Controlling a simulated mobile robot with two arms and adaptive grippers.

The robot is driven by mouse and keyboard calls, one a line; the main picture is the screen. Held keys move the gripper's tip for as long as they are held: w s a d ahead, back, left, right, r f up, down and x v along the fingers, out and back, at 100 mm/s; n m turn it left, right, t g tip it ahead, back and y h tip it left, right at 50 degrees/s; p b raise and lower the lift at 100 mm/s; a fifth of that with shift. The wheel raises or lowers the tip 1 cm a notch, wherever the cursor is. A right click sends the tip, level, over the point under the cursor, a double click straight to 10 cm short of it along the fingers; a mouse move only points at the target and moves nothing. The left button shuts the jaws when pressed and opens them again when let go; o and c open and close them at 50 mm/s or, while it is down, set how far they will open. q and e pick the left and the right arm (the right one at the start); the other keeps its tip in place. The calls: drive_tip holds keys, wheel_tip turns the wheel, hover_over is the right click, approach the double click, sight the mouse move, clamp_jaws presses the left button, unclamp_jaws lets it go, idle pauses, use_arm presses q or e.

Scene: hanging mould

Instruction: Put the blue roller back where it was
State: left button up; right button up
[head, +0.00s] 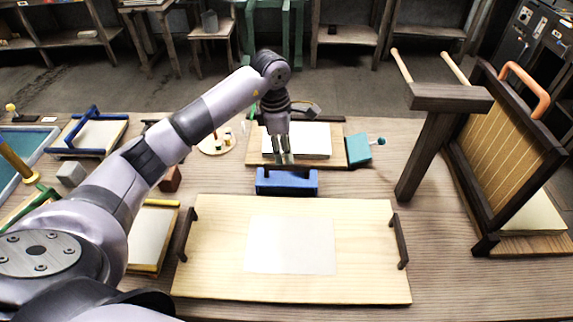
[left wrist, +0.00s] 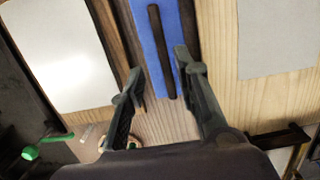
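A long blue piece (head: 287,182) with a dark bar along its top lies between the pale board and the back wooden board. I cannot tell if it is the roller or a holder. It also shows in the left wrist view (left wrist: 147,30), just beyond my fingertips. My left gripper (head: 284,158) points down behind it, open and with nothing between its fingers; its fingers also show in the left wrist view (left wrist: 156,66). Another blue frame-like piece (head: 78,127) lies on a small board at far left. My right gripper is not in view.
The pale board (head: 215,275) with dark handles and a white sheet fills the front. A dark stand (head: 425,150) with pegs and a tilted framed mould (head: 505,140) rise at right. A teal block (head: 358,152) sits beside the back board. Bare table lies right of the pale board.

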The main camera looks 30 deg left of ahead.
use_arm(q)
drive_tip(key=r, duration=0.6)
drive_tip(key=shift+s+a+b, duration=0.15)
drive_tip(key=shift+a+b, duration=0.15)
drive_tip(key=shift+b, duration=0.1)
